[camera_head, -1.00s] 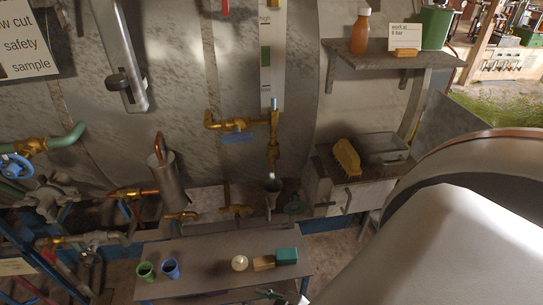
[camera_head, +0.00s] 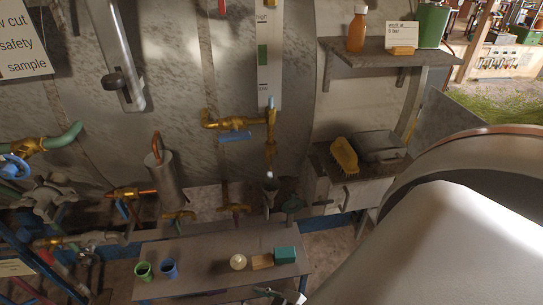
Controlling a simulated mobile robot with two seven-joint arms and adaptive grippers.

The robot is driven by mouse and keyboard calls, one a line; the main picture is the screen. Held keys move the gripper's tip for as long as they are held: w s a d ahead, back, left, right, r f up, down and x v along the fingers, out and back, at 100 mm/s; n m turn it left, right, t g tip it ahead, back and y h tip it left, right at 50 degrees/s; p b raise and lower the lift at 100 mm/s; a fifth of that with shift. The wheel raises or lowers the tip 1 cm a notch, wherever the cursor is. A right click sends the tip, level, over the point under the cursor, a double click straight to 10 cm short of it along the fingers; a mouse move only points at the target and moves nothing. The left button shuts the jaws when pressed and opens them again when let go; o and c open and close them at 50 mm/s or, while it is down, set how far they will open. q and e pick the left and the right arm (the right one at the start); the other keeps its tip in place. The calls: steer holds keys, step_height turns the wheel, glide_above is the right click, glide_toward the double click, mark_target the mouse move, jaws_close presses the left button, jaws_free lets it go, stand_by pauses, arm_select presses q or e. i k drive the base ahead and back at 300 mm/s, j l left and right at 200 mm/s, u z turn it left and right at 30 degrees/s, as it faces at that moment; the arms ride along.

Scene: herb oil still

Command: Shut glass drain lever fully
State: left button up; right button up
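A blue lever (camera_head: 235,136) sits on a brass valve (camera_head: 228,123) below the tall gauge strip (camera_head: 269,60) on the grey tank wall. The lever lies roughly level, along the horizontal brass pipe. A vertical brass pipe (camera_head: 271,140) runs down beside it, above a small grey funnel (camera_head: 270,187). Nothing touches the lever. A small dark piece (camera_head: 265,292) at the bottom edge is too cut off to identify.
A shelf (camera_head: 385,58) with bottles is at upper right. A large pale rounded shape (camera_head: 440,250) fills the lower right. The space before the lever is clear.

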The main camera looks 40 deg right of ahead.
mark_target(274, 163)
steer(key=z, duration=1.35)
